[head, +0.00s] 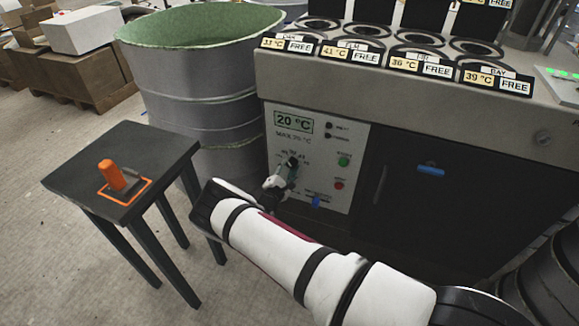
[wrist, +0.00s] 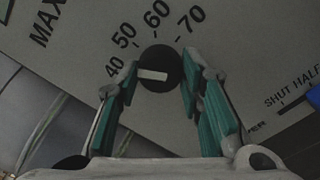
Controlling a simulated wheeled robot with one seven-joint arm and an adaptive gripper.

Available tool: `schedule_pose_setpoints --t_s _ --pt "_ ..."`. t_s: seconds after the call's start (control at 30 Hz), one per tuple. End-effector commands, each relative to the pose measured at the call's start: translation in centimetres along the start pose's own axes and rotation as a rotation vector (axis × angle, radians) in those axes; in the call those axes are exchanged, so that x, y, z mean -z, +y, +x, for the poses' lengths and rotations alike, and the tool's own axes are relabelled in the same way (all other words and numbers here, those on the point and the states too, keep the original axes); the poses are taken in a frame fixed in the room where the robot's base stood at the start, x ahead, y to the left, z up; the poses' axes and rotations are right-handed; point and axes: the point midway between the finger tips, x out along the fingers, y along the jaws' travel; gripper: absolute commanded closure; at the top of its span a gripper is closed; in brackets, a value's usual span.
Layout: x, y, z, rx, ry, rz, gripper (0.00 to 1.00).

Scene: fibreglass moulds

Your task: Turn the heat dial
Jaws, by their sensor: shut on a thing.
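The heat dial (wrist: 163,56) is a round black knob with a white bar on its face. In the wrist view its printed scale shows 40, 50, 60 and 70. The white bar lies nearly level, its left end toward the 40. My gripper (wrist: 160,70) has its green-padded fingers on both sides of the dial, shut on it. In the head view my gripper (head: 287,172) is at the pale control panel (head: 350,150), and it mostly hides the dial. The display (head: 293,122) above reads 20 °C.
A green and a red button and a blue handle (head: 316,201) are near the dial. A dark stool (head: 165,150) with an orange-handled thing (head: 112,176) stands left. A grey drum (head: 200,80) is beside the machine. Labelled wells line the machine's top (head: 420,85).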

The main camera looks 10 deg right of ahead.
Motion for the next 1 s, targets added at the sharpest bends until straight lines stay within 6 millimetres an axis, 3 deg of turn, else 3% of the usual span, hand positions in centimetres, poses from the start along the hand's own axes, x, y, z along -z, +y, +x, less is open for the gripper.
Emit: schedule_pose_setpoints --t_s 0.5,1.0 --pt "-0.07 -0.10 -0.07 0.003 0.001 0.413 0.93" --pt "0.02 -0.16 -0.02 0.003 0.000 0.549 0.93"
